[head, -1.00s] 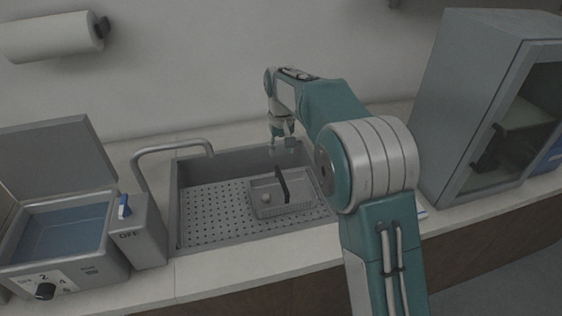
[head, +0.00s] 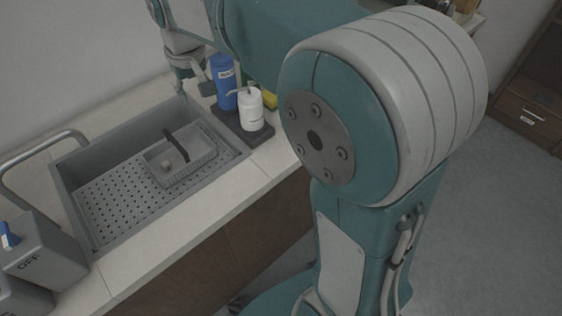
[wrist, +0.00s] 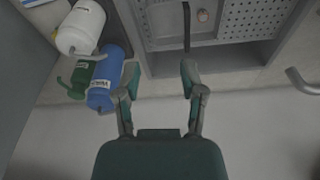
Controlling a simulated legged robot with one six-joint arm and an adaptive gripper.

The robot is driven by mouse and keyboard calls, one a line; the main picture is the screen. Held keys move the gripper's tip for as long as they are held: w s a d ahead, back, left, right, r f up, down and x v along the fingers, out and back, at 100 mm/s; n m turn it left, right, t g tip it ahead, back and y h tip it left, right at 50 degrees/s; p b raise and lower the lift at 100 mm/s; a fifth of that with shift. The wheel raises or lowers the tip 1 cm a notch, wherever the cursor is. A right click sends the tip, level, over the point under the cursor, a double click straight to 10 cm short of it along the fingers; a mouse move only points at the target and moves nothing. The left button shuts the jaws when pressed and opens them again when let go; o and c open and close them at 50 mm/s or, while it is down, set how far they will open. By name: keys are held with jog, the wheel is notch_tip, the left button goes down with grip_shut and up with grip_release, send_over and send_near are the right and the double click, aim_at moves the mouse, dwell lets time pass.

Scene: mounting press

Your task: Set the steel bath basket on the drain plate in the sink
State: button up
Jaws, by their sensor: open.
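The steel bath basket (head: 196,163) sits in the sink on the perforated drain plate (head: 118,196), toward the sink's right end. It has a dark handle bar (head: 183,141) across it and a small pale round piece (head: 167,168) inside. The basket also shows at the top of the wrist view (wrist: 165,28), with its handle dark and upright in the picture. My gripper (head: 193,84) is above the sink's back right corner, apart from the basket. In the wrist view my gripper's fingers (wrist: 158,78) are spread with nothing between them.
A blue bottle (head: 223,82) and a white pump bottle (head: 250,110) stand on a dark tray right of the sink, close to my gripper. A curved faucet (head: 40,146) and a grey box marked OFF (head: 45,262) are at the left. The front counter strip is clear.

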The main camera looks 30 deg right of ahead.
jog(key=s+d+f+m+t, duration=0.1)
jog(key=s+d, duration=0.3)
jog(key=s, duration=0.7)
jog(key=s+d+f+m+t, duration=0.1)
jog(key=s+d, duration=0.3)
jog(key=s, duration=0.8)
jog(key=shift+s+f+t, duration=0.15)
jog(key=shift+t, duration=0.55)
jog(key=shift+d, duration=0.1)
